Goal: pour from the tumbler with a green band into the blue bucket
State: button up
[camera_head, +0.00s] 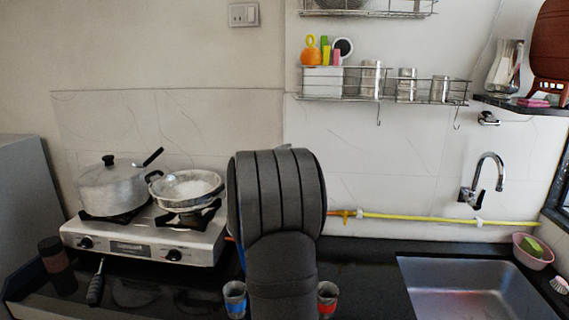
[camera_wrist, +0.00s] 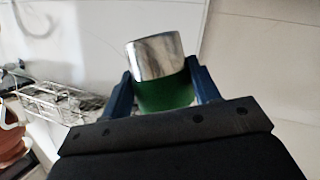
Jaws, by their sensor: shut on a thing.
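In the wrist view, my gripper (camera_wrist: 162,84) is shut on a shiny metal tumbler with a green band (camera_wrist: 157,58). Its blue fingers stand on either side of the green band, and the bare metal end points away from the palm. I cannot tell how far it is tilted in the room, or see inside it. In the head view my own arm covers the gripper and the tumbler. I cannot make out the blue bucket in either view; a thin blue sliver shows beside my arm, too small to identify.
A tumbler with a blue band (camera_head: 235,300) and one with a red band (camera_head: 327,299) stand on the dark counter either side of my arm. A stove (camera_head: 150,235) with a pot and pan is left, a sink (camera_head: 470,290) right. A wire rack (camera_head: 385,88) hangs above.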

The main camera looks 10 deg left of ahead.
jog(key=f+n, duration=0.1)
jog(key=d+f+n+t+h, duration=0.1)
jog(key=f+n, duration=0.1)
jog(key=shift+d+f+h, duration=0.15)
jog(key=shift+f+h, duration=0.1)
jog(key=shift+h, duration=0.05)
jog(key=shift+d+f+n+t+h, duration=0.25)
jog(key=shift+f+n+t, duration=0.2)
jog(key=shift+n, duration=0.45)
jog(key=shift+f+n, duration=0.3)
jog(key=shift+n, duration=0.2)
jog(key=shift+f+n+t, duration=0.1)
jog(key=shift+n+t, duration=0.15)
jog(key=shift+n, duration=0.05)
jog(key=shift+f+n+t+h, duration=0.1)
jog(key=shift+n+t+h, duration=0.2)
jog(key=shift+n, duration=0.4)
